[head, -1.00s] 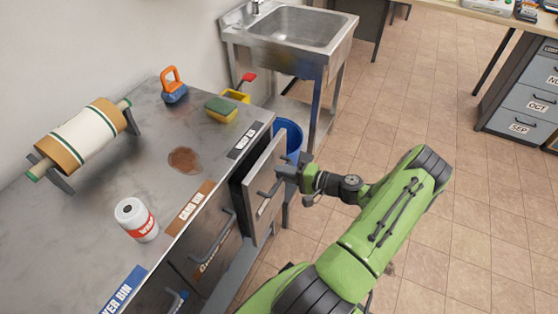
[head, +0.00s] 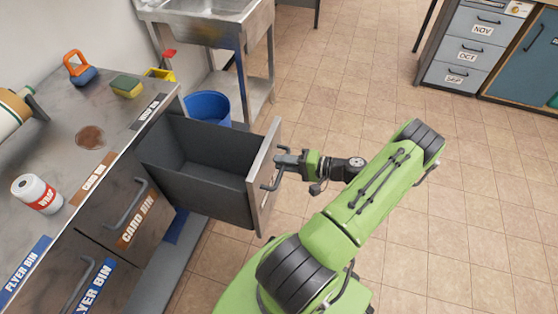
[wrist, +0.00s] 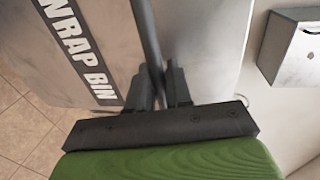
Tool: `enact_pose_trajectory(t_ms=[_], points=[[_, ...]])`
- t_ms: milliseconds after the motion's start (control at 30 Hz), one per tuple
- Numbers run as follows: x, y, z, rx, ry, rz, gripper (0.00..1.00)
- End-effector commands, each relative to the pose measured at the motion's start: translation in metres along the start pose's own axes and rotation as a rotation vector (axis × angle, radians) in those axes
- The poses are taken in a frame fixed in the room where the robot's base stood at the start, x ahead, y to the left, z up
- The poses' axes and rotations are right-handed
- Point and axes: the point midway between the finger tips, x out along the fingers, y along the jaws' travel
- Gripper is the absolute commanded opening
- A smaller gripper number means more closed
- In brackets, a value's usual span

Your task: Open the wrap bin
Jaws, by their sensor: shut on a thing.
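The wrap bin (head: 205,170) is a dark grey drawer pulled well out from the steel counter, and its inside looks empty. Its light front panel (head: 265,172) faces right, and the wrist view shows the "WRAP BIN" label (wrist: 78,45) on it. My gripper (head: 278,167) is at that front and shut on the bar handle (head: 267,180). In the wrist view the two fingers (wrist: 164,88) stand on either side of the dark handle bar (wrist: 146,38).
The closed card bin (head: 128,212) and flyer bin (head: 88,282) are left of the open drawer. A blue bucket (head: 207,106) and sink (head: 205,20) stand behind it. Floor at right is clear.

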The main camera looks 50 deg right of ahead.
Motion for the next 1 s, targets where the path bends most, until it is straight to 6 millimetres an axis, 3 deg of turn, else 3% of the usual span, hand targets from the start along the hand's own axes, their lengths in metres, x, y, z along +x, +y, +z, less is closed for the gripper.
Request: enact_pose_trajectory(t_ms=[567, 600, 667, 1000], points=[[-0.0053, 0.0017, 0.0004, 0.001, -0.002, 0.002, 0.0], [-0.0052, 0.0016, 0.0004, 0.0, -0.002, 0.002, 0.24], [-0.0052, 0.0015, 0.0004, 0.0, -0.002, 0.001, 0.33], [-0.0096, 0.0009, -0.0003, 0.0, 0.001, 0.001, 0.35]])
